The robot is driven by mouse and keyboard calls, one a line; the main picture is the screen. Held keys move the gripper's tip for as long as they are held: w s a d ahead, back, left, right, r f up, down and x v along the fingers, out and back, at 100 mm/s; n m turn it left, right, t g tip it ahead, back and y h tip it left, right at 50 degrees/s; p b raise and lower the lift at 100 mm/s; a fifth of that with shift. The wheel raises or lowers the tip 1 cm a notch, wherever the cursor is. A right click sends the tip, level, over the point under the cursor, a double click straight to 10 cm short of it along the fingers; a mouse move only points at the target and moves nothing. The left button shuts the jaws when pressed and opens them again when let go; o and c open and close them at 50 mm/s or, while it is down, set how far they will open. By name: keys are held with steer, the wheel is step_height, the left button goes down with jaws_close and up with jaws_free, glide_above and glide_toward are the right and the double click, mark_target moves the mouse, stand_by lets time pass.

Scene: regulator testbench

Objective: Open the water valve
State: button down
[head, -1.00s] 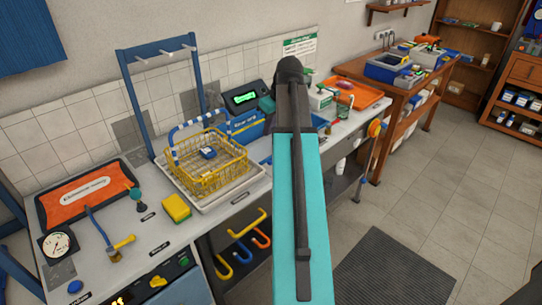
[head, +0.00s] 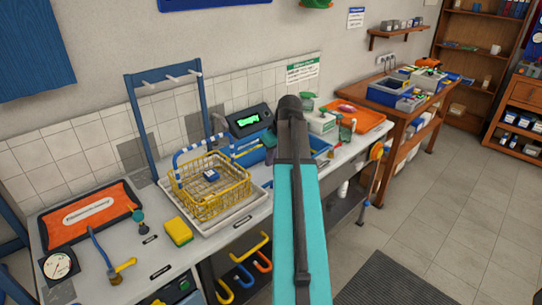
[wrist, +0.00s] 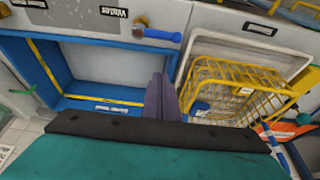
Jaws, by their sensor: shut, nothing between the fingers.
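In the wrist view a small valve with a brass body and a blue lever handle (wrist: 160,34) sits on the pale surface at the top, beside an upside-down label I cannot read surely. It looks like the water valve. The handle lies sideways in the picture, pointing right. My gripper (wrist: 160,82) is shut and empty. Its dark fingers show below the valve, apart from it, over the right side of a blue-framed basin (wrist: 22,55).
A yellow wire basket (head: 215,200) stands in a white tray close to the gripper, also in the wrist view (wrist: 200,72). A blue rack (head: 137,125), a yellow sponge (head: 178,231), a gauge (head: 59,264) and an orange mat (head: 90,214) are left. Floor is free at right.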

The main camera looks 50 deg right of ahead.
steer(key=p+x, duration=0.1)
steer(key=x, duration=0.5)
steer(key=s, duration=0.1)
steer(key=s+p, duration=0.1)
steer(key=shift+s+a+f, duration=0.15)
steer(key=shift+s, duration=0.25)
steer(key=shift+s+f, duration=0.2)
steer(key=shift+s, duration=0.45)
steer(key=shift+a, duration=0.2)
steer(key=shift+d, duration=0.1)
steer(key=shift+w, duration=0.15)
